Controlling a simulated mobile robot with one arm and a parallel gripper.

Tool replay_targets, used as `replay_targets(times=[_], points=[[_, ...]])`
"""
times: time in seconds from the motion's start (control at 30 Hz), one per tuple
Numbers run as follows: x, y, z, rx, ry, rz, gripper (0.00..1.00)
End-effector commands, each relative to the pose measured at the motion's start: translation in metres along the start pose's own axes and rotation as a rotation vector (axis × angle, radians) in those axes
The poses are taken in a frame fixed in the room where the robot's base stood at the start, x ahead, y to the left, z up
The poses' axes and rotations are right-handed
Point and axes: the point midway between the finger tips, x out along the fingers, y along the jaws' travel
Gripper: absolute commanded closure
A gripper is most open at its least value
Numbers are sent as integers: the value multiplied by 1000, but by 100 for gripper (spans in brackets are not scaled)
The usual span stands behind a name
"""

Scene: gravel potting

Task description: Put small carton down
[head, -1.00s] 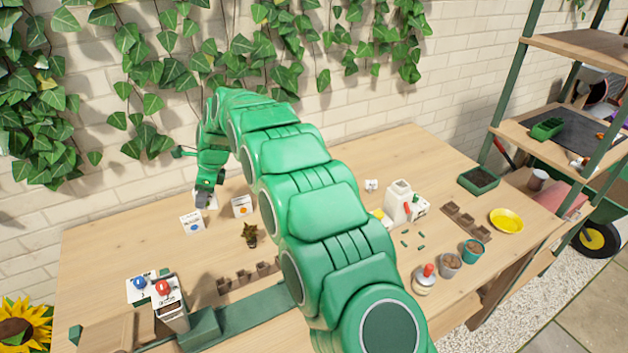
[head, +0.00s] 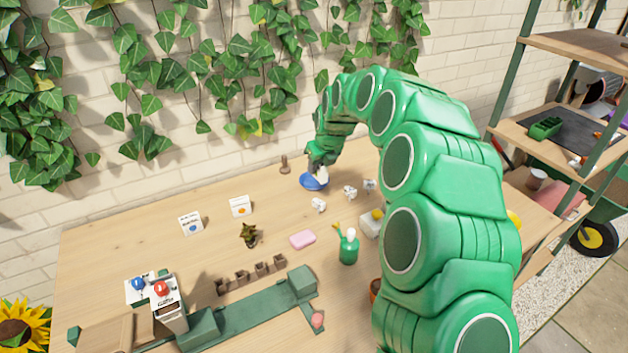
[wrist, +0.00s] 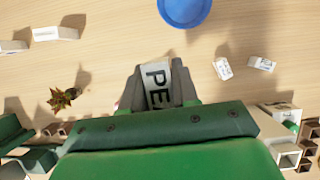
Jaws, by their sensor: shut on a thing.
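My gripper (head: 321,166) is shut on the small carton (wrist: 156,84), a white box with dark letters that read "PE". The gripper hides most of the carton, and only a bit of white shows in the head view (head: 322,173). The carton is held over the back part of the wooden table. A round blue dish (head: 308,183) is just below the gripper in the head view. In the wrist view the dish (wrist: 185,12) is at the top edge, beyond the carton. I cannot tell the carton's height above the table.
A small plant (head: 249,235), pink block (head: 302,239) and green bottle (head: 348,249) are nearer. Bare table lies between the cards and the dish.

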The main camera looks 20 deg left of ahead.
Motion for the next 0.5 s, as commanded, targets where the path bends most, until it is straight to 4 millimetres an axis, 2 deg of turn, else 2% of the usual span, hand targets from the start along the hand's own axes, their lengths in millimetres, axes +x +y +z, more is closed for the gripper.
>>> replay_targets(times=[0.17, 0.5], points=[[2, -8, -1, 29, 1, -12, 100], [26, -19, 20, 29, 3, -12, 100]])
